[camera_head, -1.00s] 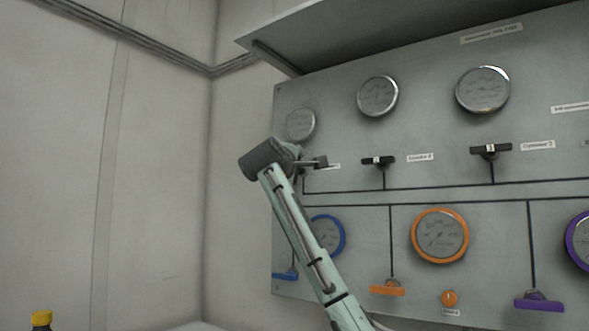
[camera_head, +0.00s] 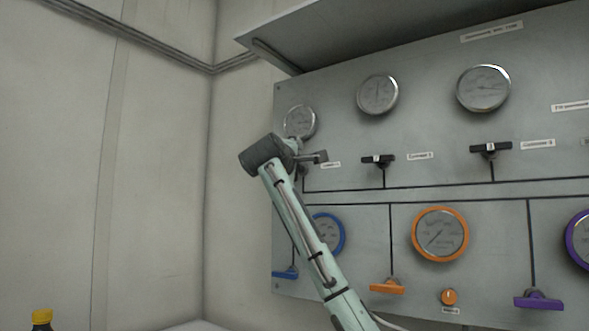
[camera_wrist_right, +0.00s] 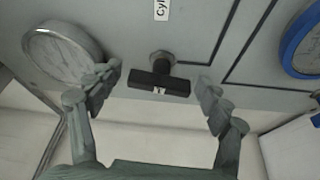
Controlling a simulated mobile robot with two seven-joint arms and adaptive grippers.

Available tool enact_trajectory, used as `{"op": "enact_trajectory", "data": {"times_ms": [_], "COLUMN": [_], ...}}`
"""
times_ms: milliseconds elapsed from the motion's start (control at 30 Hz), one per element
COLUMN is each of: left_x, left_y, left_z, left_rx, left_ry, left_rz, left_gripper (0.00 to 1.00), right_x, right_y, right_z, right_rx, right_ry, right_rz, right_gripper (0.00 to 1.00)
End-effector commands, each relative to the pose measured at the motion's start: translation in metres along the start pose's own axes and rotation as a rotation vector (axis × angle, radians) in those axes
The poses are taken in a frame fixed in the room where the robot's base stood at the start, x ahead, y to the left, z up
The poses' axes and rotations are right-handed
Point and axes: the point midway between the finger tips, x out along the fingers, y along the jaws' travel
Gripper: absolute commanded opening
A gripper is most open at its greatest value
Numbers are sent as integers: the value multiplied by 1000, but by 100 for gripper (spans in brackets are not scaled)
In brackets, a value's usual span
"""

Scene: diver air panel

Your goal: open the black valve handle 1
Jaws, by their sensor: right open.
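My right gripper (camera_wrist_right: 160,98) is open, one finger to the left of the handle and one to the right, with gaps on both sides. I cannot tell whether the fingertips reach the handle's depth. In the head view my right gripper (camera_head: 312,158) is at the panel's left end and hides most of handle 1. My left gripper is not in view.
The grey panel (camera_head: 440,130) carries silver gauges and black handles 2 (camera_head: 378,159) and 3 (camera_head: 490,148) to the right. Below are blue (camera_head: 286,273), orange (camera_head: 387,287) and purple (camera_head: 538,300) handles. A shelf (camera_head: 400,30) overhangs the panel. A silver gauge (camera_wrist_right: 62,52) is close by the left finger.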

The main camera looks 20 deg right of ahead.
Motion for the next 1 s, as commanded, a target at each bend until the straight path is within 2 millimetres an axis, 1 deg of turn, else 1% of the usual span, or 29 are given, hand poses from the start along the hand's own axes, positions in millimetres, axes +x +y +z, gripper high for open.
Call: {"op": "enact_trajectory", "data": {"times_ms": [167, 267, 367, 600, 700, 833, 1000], "left_x": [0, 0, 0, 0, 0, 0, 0], "left_y": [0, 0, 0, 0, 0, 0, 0], "left_z": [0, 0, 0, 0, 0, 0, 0], "left_rx": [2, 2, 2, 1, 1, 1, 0], "left_ry": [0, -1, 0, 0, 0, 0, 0], "left_rz": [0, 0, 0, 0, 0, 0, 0], "left_gripper": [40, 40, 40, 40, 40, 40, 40], "right_x": [-1, -7, -22, -74, -92, -110, -120], "right_y": [0, 1, 0, 0, 0, 0, 0], "right_z": [0, -1, -1, -1, -1, -1, 0], "right_rx": [1, 1, 1, 2, 1, 1, 0], "right_ry": [1, 1, 2, 4, 3, 2, 1], "right_rz": [1, 1, 2, 2, 1, 1, 0], "right_gripper": [78, 78, 78, 78, 78, 78, 78]}}
